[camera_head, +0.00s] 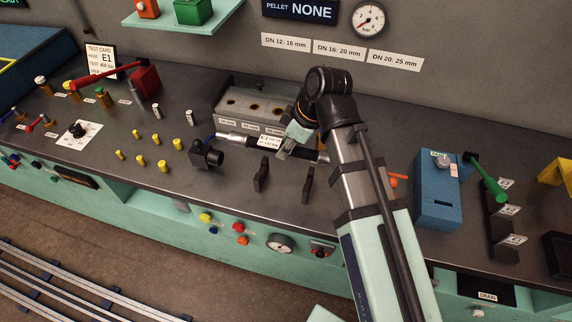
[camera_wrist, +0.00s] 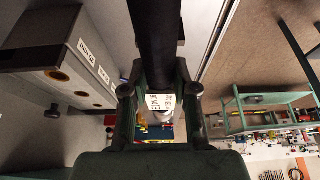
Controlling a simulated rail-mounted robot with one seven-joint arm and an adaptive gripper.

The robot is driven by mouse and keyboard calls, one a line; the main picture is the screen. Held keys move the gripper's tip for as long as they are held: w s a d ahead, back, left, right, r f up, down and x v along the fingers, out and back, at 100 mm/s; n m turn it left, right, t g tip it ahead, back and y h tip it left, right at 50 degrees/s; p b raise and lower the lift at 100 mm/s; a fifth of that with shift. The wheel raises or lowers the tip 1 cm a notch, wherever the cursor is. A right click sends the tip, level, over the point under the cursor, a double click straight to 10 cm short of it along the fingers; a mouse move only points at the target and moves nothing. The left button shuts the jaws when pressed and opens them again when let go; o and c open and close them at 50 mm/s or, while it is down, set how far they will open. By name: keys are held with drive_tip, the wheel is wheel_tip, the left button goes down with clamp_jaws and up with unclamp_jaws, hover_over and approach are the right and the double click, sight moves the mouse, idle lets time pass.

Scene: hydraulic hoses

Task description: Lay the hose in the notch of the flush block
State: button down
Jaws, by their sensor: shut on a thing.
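My gripper (camera_head: 286,151) is shut on the black hose (camera_head: 253,144), near its middle; the hose has silver ends and a white E1 tag (camera_head: 269,141). The hose runs nearly level above the bench, behind two upright black brackets in the picture. In the wrist view the hose (camera_wrist: 158,45) lies between the fingers of my gripper (camera_wrist: 159,100). A grey block (camera_head: 250,106) with several round holes and labels stands behind the hose; it also shows in the wrist view (camera_wrist: 75,60). A small black block (camera_head: 206,153) stands near the hose's left end. I cannot tell which is the flush block.
The two black brackets (camera_head: 262,175) (camera_head: 308,184) stand on the bench (camera_head: 232,180) in front of the hose. Several yellow fittings (camera_head: 162,166) stand to the left. A blue box (camera_head: 437,190) and a green-handled lever (camera_head: 487,182) stand to the right.

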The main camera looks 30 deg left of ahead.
sight(301, 149)
drive_tip(key=shift+f+p, duration=0.7)
drive_tip(key=shift+f, duration=3.75)
drive_tip(key=shift+f+b, duration=0.4)
drive_tip(key=shift+f, duration=0.2)
drive_tip(key=c, duration=0.8)
unclamp_jaws()
drive_tip(key=shift+r+p, duration=0.5)
drive_tip(key=shift+r, duration=0.35)
drive_tip(key=b+v, duration=0.2)
drive_tip(key=v, duration=0.9)
drive_tip(key=shift+w+d+r, duration=0.15)
drive_tip(key=shift+d+r, duration=0.05)
drive_tip(key=shift+d, duration=0.05)
